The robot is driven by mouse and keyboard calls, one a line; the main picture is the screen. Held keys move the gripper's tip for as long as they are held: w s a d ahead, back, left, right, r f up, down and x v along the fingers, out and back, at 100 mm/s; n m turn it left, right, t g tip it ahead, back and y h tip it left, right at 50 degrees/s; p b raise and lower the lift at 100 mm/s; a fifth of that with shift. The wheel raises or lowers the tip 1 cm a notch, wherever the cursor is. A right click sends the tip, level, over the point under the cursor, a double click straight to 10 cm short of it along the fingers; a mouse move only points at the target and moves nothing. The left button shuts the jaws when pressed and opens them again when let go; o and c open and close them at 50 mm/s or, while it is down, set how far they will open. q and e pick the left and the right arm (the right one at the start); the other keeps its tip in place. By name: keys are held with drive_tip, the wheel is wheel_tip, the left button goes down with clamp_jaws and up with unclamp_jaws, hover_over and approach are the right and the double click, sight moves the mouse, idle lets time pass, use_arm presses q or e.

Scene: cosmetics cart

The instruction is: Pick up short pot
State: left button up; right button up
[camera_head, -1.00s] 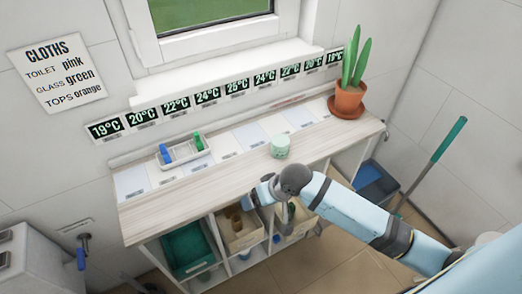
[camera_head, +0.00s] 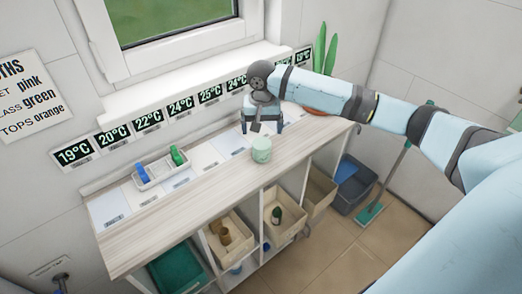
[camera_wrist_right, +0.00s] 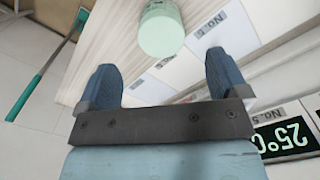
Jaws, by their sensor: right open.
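The short pot (camera_head: 261,149) is a pale green round jar standing upright on the wooden cart top, near its front-middle. It also shows in the right wrist view (camera_wrist_right: 161,30), at the top, ahead of the fingers and apart from them. My right gripper (camera_head: 262,125) is above the cart top, just behind the pot in the head view. In the right wrist view its two blue fingers (camera_wrist_right: 165,85) are spread wide with nothing between them. My left gripper is not in view.
A white tray (camera_head: 149,183) with blue and green bottles stands at the left of the top. White numbered cards (camera_head: 205,158) lie along the back. Bins (camera_head: 232,244) fill the shelves below. A potted plant (camera_head: 318,52) is partly hidden behind my right arm.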

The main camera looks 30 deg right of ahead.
sight(262, 151)
wheel_tip(262, 151, down, 10)
drive_tip(key=shift+f, duration=0.25)
drive_tip(key=c, duration=1)
drive_tip(key=shift+r, duration=0.1)
